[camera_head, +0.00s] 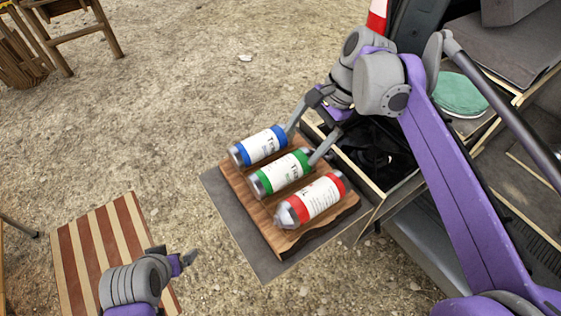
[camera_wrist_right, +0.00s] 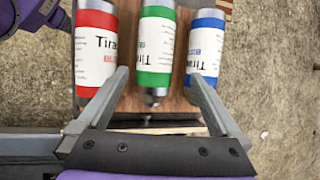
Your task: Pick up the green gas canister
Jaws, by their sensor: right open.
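The green gas canister (camera_head: 280,173) lies on its side on a wooden board, between a blue canister (camera_head: 259,146) and a red canister (camera_head: 311,201). My right gripper (camera_head: 308,146) is open at the right end of the green canister. In the right wrist view, the green canister (camera_wrist_right: 157,50) lies between the two open fingers (camera_wrist_right: 165,85), with its metal end toward the palm. The fingertips are near the red canister (camera_wrist_right: 96,55) and the blue canister (camera_wrist_right: 205,50); I cannot tell whether they touch. My left gripper (camera_head: 186,258) is at the lower left, away from the canisters; its jaw state is unclear.
The wooden board (camera_head: 318,236) rests on a grey panel (camera_head: 222,205) beside an open drawer (camera_head: 350,158) with black contents. A striped table (camera_head: 88,245) stands at the lower left. A wooden chair (camera_head: 75,30) is at the upper left. Gravel ground lies open between.

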